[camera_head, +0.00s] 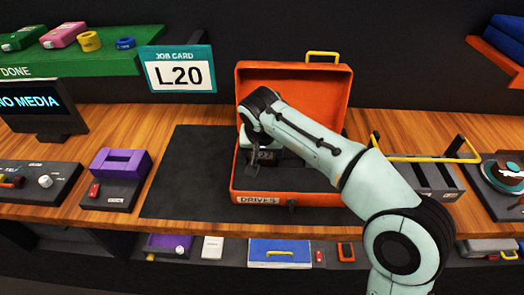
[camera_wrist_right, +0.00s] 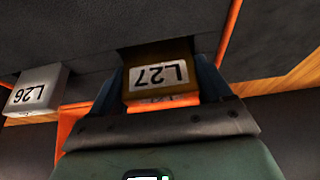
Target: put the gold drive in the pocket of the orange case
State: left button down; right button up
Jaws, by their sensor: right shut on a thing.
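The open orange case (camera_head: 301,90) stands on the dark mat, with its lid up at the back and a DRIVES label on its front. My right gripper (camera_head: 259,165) is inside the case's left part, shut on the gold drive. In the right wrist view the gold drive (camera_wrist_right: 160,80), labelled L27, is between the two fingers, at a dark opening in the case's grey lining. How deep it sits there I cannot tell. A grey drive (camera_wrist_right: 36,90) labelled L26 is to its left. My arm hides much of the case's inside. My left gripper is out of view.
A job card (camera_head: 180,70) reading L20 stands behind the mat (camera_head: 185,180). A purple-topped device (camera_head: 118,165) is left of the mat. A grey rack (camera_head: 435,180) with a yellow handle is to the right. The mat's left part is clear.

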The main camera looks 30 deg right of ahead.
jog(key=shift+s+a+f+b, duration=0.1)
jog(key=shift+f+b, duration=0.1)
jog(key=shift+f, duration=0.2)
jog(key=shift+s+a+f+b, duration=0.1)
jog(key=shift+f+b, duration=0.1)
jog(key=shift+f, duration=0.15)
jog(key=o, duration=1.1)
jog(key=shift+f, duration=0.1)
jog(key=shift+d, duration=0.1)
jog(key=shift+r, duration=0.25)
jog(key=p+v, duration=0.1)
jog(key=v, duration=0.3)
jog(key=p+v, duration=0.1)
jog(key=v, duration=0.3)
jog(key=p+v, duration=0.1)
jog(key=v, duration=0.4)
jog(key=shift+w+d+r+p, duration=0.2)
jog(key=shift+w+r+p, duration=0.05)
jog(key=shift+w+p, duration=0.15)
